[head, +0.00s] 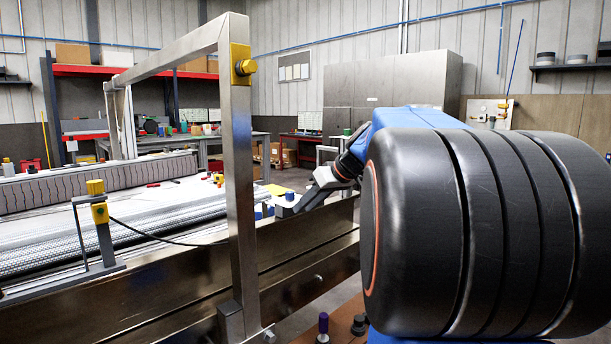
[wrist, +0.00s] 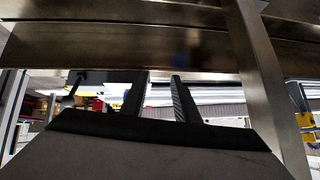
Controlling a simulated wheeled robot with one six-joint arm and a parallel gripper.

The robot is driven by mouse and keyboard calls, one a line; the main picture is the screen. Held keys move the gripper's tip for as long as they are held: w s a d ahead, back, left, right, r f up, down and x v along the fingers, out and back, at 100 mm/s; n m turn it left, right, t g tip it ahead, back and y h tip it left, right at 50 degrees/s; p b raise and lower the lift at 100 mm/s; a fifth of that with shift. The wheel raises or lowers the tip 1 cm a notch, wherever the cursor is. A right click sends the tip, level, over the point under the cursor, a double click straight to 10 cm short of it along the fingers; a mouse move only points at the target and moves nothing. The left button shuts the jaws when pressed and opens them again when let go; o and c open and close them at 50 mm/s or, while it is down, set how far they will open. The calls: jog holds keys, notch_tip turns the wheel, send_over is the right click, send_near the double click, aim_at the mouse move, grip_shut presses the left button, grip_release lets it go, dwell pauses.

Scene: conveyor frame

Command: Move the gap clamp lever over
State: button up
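I cannot tell for sure which part is the gap clamp lever. No lever is clear in that view.
The conveyor's long side rail (head: 150,290) runs across the lower left. A yellow sensor on a bracket (head: 100,212) stands on it with a black cable. A yellow fitting (head: 242,65) sticks out of the post. My dark arm covers the right side.

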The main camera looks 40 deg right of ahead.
jog(key=d+r+t+h, duration=0.1)
jog(key=d+r, duration=0.2)
jog(key=d, duration=0.5)
jog(key=d+r+t, duration=0.1)
jog(key=d+r, duration=0.2)
jog(key=d, duration=0.6)
jog(key=x, duration=0.8)
jog(key=shift+w+r+n, duration=0.2)
jog(key=shift+n, duration=0.1)
jog(key=shift+w+f, duration=0.1)
jog(key=shift+w, duration=0.1)
jog(key=shift+c, duration=0.9)
jog(key=c, duration=0.4)
